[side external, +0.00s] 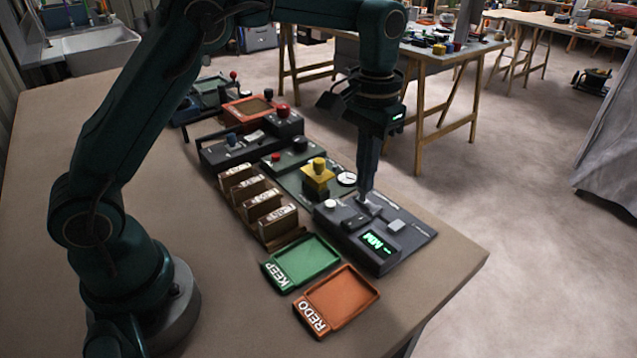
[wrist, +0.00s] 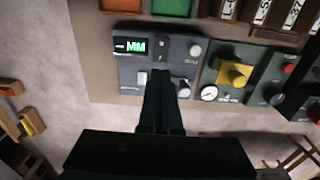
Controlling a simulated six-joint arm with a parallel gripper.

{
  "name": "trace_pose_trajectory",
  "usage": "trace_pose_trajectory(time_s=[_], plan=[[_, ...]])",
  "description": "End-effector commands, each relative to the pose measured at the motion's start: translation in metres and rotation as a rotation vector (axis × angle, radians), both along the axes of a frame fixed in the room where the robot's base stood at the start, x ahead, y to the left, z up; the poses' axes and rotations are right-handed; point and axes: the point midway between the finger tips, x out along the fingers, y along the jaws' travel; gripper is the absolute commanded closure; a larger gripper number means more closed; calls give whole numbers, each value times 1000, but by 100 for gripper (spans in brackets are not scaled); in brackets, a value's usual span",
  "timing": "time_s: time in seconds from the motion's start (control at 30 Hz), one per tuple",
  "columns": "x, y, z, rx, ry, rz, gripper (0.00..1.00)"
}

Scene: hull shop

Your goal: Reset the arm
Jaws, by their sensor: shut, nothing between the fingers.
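My gripper (side external: 366,190) points straight down over the dark grey device with a lit green display (side external: 378,243). Its fingers are shut with nothing between them. In the wrist view the gripper (wrist: 160,75) reaches over the same device (wrist: 180,50), with the fingertips near its middle. I cannot tell whether the fingertips touch the device. My arm is raised and bent over the bench from its base at the left.
A green KEEP tray (side external: 305,262) and an orange REDO tray (side external: 340,300) lie empty near the bench's front. A yellow-topped device (side external: 318,176), a card rack (side external: 262,205) and dark control boxes stand behind. The tan bench (side external: 150,190) is bare at left.

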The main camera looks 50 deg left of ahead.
Motion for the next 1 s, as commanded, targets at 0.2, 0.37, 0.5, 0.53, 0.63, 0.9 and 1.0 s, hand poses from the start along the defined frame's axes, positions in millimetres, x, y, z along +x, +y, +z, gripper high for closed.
trace_pose_trajectory(time_s=[0.2,0.37,0.5,0.53,0.63,0.9,1.0], plan=[[0,0,7,0,0,0,100],[0,0,7,0,0,0,100],[1,1,14,-2,-20,4,100],[2,2,19,-3,-35,5,100],[-2,5,43,-8,-88,13,100],[-49,17,100,-17,-233,32,100],[-71,21,110,-18,-285,36,100]])
